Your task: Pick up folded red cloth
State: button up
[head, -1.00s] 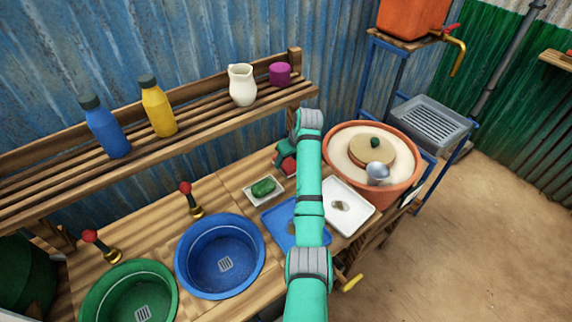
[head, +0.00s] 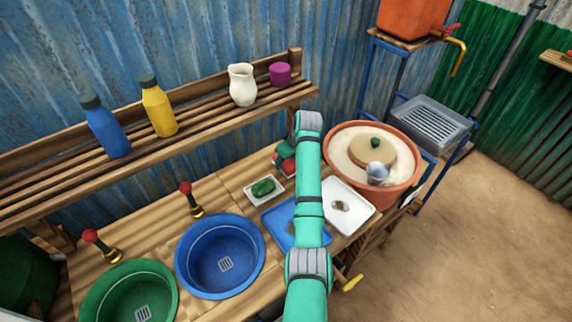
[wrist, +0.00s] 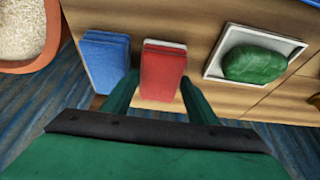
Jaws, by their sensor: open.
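The folded red cloth (wrist: 163,72) lies on the wooden counter in the wrist view, with a pale layer showing at its far end. In the head view a small part of the red cloth (head: 288,167) shows beside my arm. My gripper (wrist: 158,90) is open, with one green finger on each side of the red cloth's near end. I cannot tell whether the fingers touch it. My arm hides most of the gripper in the head view.
A folded blue cloth (wrist: 105,58) lies close left of the red one in the wrist view. A white dish (wrist: 212,70) with a green lump (wrist: 254,61) is to the right. A terracotta bowl (wrist: 56,40) stands at the left. The slatted shelf (head: 215,112) runs above the counter.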

aim_at(287, 162)
jog(key=shift+w, duration=0.1)
jog(key=c, duration=0.8)
jog(key=shift+d+r, duration=0.1)
jog(key=shift+r, duration=0.6)
notch_tip(287, 162, up, 2)
jog(key=shift+r, duration=0.2)
jog(key=s+r, duration=0.9)
jog(key=s, duration=0.5)
jog(key=shift+s+r, duration=0.15)
jog(key=shift+r, duration=0.25)
